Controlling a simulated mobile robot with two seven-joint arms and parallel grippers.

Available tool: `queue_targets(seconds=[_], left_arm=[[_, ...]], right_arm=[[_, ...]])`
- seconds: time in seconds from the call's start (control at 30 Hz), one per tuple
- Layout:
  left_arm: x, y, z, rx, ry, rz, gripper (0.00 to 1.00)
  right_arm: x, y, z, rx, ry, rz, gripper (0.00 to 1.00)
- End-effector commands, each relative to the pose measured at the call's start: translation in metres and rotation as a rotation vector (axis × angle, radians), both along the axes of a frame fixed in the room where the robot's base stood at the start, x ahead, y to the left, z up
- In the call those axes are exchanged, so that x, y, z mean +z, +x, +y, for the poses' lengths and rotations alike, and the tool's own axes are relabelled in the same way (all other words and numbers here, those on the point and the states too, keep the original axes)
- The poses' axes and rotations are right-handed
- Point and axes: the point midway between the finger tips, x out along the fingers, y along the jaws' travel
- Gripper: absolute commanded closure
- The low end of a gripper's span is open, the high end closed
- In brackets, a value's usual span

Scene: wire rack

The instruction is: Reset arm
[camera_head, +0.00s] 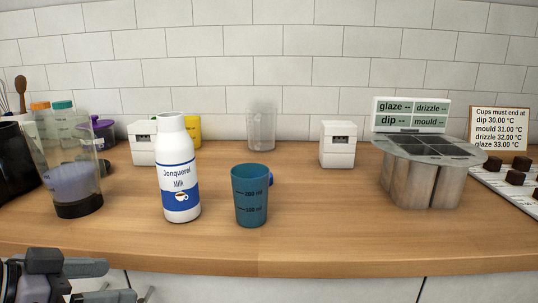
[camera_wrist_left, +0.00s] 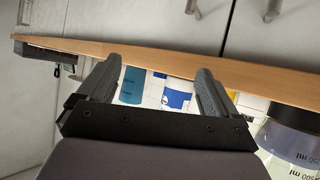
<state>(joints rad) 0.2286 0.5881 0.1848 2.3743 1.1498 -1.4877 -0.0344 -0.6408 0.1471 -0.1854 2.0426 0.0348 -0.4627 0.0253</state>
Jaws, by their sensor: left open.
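My left gripper (camera_head: 112,281) is low at the bottom left, in front of the counter's front edge. In the left wrist view my gripper (camera_wrist_left: 160,70) has its two fingers spread apart with nothing held between them. Beyond the fingers, the wrist view shows part of the blue cup (camera_wrist_left: 132,86) and the white milk bottle (camera_wrist_left: 177,99). In the head view the milk bottle (camera_head: 180,172) and blue measuring cup (camera_head: 251,196) stand upright on the wooden counter, apart from the gripper. My right gripper is in neither view.
A clear jug (camera_head: 76,190) with dark contents stands at the left of the counter (camera_head: 310,225). White boxes (camera_head: 338,145) and a clear cup (camera_head: 261,127) stand behind. A metal station (camera_head: 425,175) and a tray of dark pieces (camera_head: 510,185) are at right. The front middle is clear.

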Motion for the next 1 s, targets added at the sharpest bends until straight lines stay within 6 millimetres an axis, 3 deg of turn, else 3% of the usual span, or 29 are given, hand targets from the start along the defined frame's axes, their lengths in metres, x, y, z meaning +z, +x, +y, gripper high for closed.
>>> queue_targets(seconds=[0.03,0.17,0.3,0.4,0.6,0.73,0.8,1.0], left_arm=[[-0.026,-0.003,-0.003,0.029,0.012,0.051,0.07],[-0.091,-0.018,-0.006,0.121,0.064,0.175,0.07],[-0.158,-0.050,-0.009,0.226,0.141,0.312,0.07],[-0.196,-0.080,-0.009,0.298,0.202,0.403,0.07],[-0.246,-0.143,-0.009,0.414,0.321,0.558,0.07],[-0.265,-0.182,-0.007,0.479,0.396,0.642,0.07],[-0.272,-0.163,-0.010,0.473,0.365,0.570,0.07],[-0.295,-0.135,-0.022,0.464,0.283,0.421,0.07]], right_arm=[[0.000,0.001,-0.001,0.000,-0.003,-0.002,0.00],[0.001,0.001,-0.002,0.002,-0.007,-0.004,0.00],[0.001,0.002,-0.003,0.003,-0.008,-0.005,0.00],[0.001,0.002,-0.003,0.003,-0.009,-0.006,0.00],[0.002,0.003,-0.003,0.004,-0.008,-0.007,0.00],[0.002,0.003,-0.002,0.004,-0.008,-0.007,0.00],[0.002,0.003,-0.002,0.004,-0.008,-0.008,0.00],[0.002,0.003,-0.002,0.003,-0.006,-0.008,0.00]])
